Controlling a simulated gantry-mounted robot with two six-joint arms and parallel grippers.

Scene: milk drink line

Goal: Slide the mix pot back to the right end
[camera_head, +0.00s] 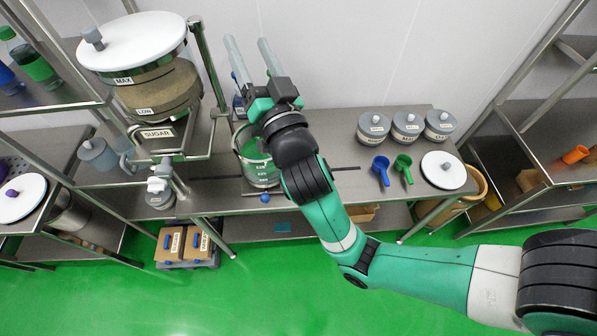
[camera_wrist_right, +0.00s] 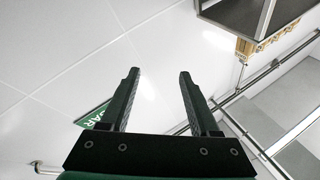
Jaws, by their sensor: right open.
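The mix pot (camera_head: 262,176) is a steel pot with a green inside and level marks on its front. It stands upright on the steel bench left of the middle, and my right wrist partly covers its top. My right gripper (camera_head: 247,42) is above and behind the pot, its fingers pointing up towards the wall. In the right wrist view my right gripper (camera_wrist_right: 160,74) is open, with nothing between its fingers. I cannot tell whether my wrist touches the pot. My left gripper is not in view.
A dark strip (camera_head: 346,168) runs right of the pot. Blue (camera_head: 381,170) and green (camera_head: 404,168) scoops, several lidded jars and a white-lidded container (camera_head: 443,170) stand at the bench's right. The sugar hopper (camera_head: 155,90) and its steel post (camera_head: 208,65) are close on the left.

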